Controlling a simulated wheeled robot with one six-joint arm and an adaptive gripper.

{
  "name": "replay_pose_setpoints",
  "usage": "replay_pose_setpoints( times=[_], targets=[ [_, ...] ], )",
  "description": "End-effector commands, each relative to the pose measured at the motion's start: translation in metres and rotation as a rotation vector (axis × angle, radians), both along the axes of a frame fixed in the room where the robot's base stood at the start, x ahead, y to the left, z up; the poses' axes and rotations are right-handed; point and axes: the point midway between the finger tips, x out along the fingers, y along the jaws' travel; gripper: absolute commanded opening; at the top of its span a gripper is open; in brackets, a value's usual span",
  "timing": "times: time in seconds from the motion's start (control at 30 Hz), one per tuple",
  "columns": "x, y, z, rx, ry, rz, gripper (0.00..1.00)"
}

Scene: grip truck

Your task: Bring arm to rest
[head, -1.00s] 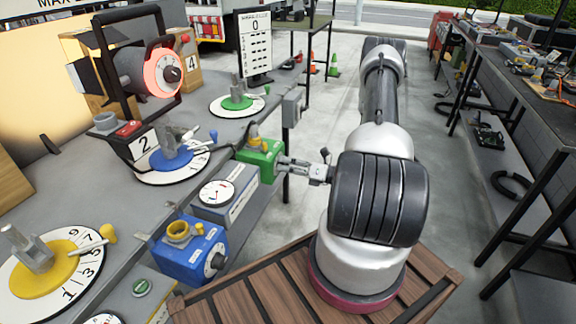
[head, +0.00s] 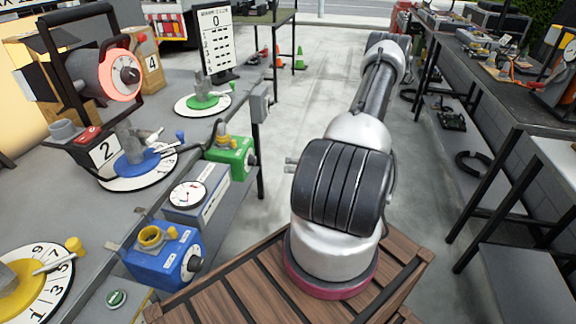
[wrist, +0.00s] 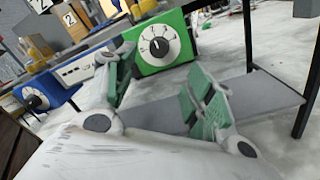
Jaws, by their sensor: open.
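A blue box (head: 155,258) and a grey gauge box (head: 192,205) sit along the left bench's edge. The bench (head: 60,200) carries several round dials. A dark workbench (head: 500,95) stands on the right.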

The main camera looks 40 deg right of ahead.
Motion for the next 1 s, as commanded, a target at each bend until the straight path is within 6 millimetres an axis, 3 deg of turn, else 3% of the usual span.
replay_pose_setpoints(
  times=[0.4,0.53,0.7,0.8,1.0],
  targets=[
    [0.000,0.000,0.000,-0.002,-0.001,0.000,0.54],
    [-0.003,0.002,-0.007,-0.073,-0.023,0.014,0.54],
    [-0.051,0.039,-0.024,-0.197,-0.032,0.197,0.54],
    [-0.085,0.051,-0.007,-0.335,-0.084,0.372,0.54],
    [-0.120,0.057,0.033,-0.574,-0.204,0.678,0.54]
  ],
)
